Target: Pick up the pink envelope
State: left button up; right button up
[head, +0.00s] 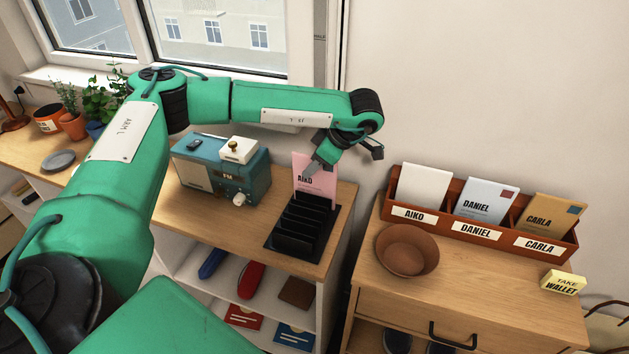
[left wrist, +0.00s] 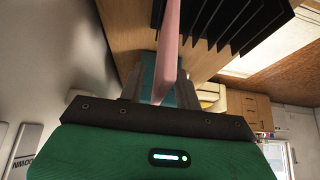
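The pink envelope (head: 317,182), labelled AIKO, stands upright at the back end of a black slotted rack (head: 291,232) on the wooden shelf top. My left gripper (head: 344,160) is at the envelope's upper right edge, with its fingers spread. In the left wrist view, the envelope (left wrist: 169,50) shows edge-on between the two fingers of the left gripper (left wrist: 159,82), with gaps beside it. The gripper is open and not closed on it. The envelope's lower part is hidden in the rack. My right gripper is not in view.
A brown sorter (head: 396,213) at right holds white, pale blue and tan envelopes in labelled compartments. A brown bowl (head: 407,252) and a yellow sign (head: 563,283) are in front of it. The wall is close behind.

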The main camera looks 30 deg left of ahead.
pick_arm(q)
grip_shut()
